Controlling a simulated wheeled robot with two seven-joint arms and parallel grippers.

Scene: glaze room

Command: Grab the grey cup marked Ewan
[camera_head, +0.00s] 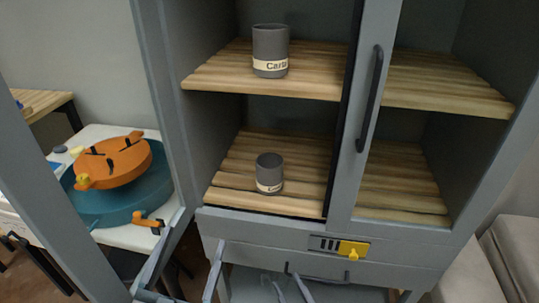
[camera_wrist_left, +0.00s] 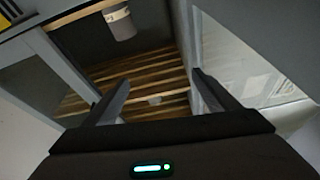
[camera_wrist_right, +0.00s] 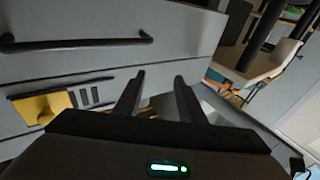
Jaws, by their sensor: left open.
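A small grey cup (camera_head: 270,173) stands upright on the lower shelf of the cabinet, with a cream label band whose first letter looks like E; the rest is unreadable. A second, similar grey cup (camera_head: 270,50) stands on the upper shelf, its label starting "Carl". The left wrist view shows a grey cup (camera_wrist_left: 119,22) near its top edge; I cannot tell which one it is. My left gripper (camera_wrist_left: 160,92) is open and empty, facing the cabinet shelves. My right gripper (camera_wrist_right: 158,95) is open and empty, near the drawer front.
The cabinet's left door (camera_head: 160,100) stands open; the right glass door (camera_head: 410,110) with a black handle (camera_head: 370,100) covers the right half. A yellow latch (camera_head: 352,250) sits below the shelves. A side table at left holds an orange and teal object (camera_head: 115,163).

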